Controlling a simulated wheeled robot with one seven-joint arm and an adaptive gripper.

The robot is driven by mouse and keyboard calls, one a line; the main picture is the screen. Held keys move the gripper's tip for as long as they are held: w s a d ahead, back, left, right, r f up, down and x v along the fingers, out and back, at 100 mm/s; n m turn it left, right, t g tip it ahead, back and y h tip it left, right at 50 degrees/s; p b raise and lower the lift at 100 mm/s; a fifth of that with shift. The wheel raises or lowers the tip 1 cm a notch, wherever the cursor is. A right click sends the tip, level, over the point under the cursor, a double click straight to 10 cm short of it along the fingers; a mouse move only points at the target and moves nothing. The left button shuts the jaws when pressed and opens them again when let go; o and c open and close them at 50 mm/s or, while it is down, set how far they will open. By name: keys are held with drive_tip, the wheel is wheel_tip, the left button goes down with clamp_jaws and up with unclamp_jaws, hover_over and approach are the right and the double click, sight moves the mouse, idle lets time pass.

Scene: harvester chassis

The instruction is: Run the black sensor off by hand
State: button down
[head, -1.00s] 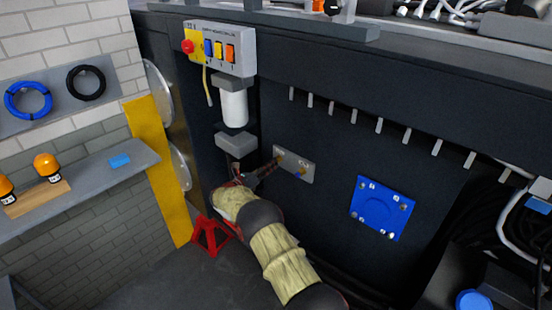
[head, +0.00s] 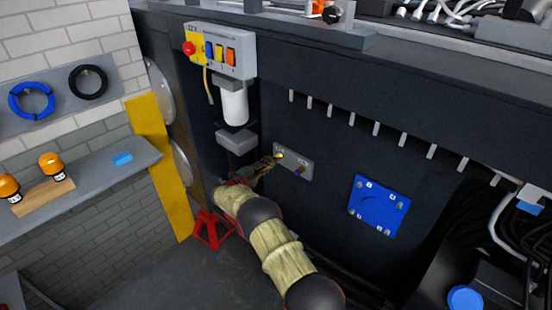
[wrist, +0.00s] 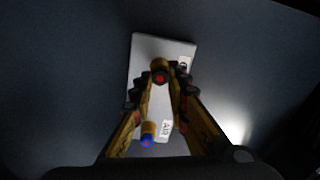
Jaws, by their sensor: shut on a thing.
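The black sensor (wrist: 160,70) is a small round end with a dark rim and a reddish centre, at the upper part of a light grey plate (wrist: 150,48) in the wrist view. My gripper (wrist: 161,78) is shut on it, a fingertip on either side. A second fitting with a blue ring (wrist: 148,136) and a reddish centre stands lower on the plate, apart from the fingertips. In the head view my gripper (head: 276,160) reaches the left end of the plate (head: 297,161), and the fingers hide most of the sensor there. I cannot see the sensor's thread.
A grey box (head: 236,140) and a white filter cylinder (head: 235,106) sit just above my gripper. A blue cover plate (head: 378,206) is to the right on the dark chassis wall. A red stand (head: 211,230) is on the floor below.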

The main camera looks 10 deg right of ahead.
drive_tip(key=n, duration=0.4)
drive_tip(key=shift+s+a+f, duration=0.1)
drive_tip(key=shift+a+f, duration=0.05)
drive_tip(key=shift+f, duration=0.05)
drive_tip(key=c, duration=2)
unclamp_jaws()
drive_tip(key=shift+a+r, duration=0.1)
drive_tip(key=o, duration=0.3)
drive_tip(key=shift+r, duration=0.1)
drive_tip(key=shift+o, duration=0.2)
drive_tip(key=shift+c, duration=1.2)
drive_tip(key=shift+p+v, duration=0.4)
drive_tip(key=shift+v, duration=0.55)
